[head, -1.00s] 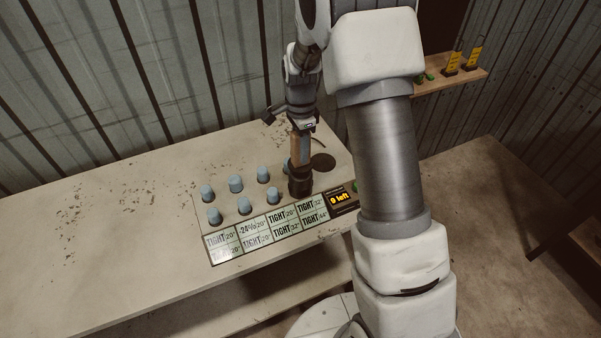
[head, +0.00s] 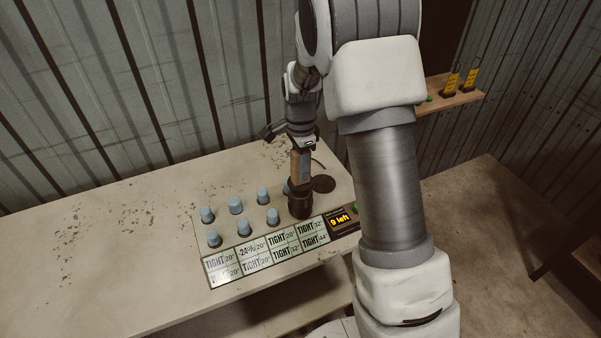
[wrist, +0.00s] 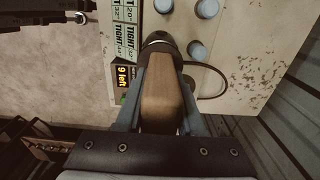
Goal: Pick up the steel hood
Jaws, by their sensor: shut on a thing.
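The steel hood (head: 299,206) is a dark, round metal cup under a brown block-like wooden handle (head: 301,167). My gripper (head: 301,151) is above it in the head view, with its fingers on the handle. In the wrist view my gripper (wrist: 162,98) is shut, one grey-blue finger on each side of the wooden handle (wrist: 161,95). The dark hood (wrist: 160,42) shows beyond the fingertips. It stands upright over the panel at the right end of the peg rows. Whether its lower rim touches the panel cannot be told.
Several light-blue pegs (head: 235,205) stand on the panel left of the hood. A label board (head: 268,250) reading "TIGHT" and a "9 left" display (head: 343,220) lie in front. A dark disc (head: 323,184) is close right of the hood. The table's left part (head: 80,250) is clear.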

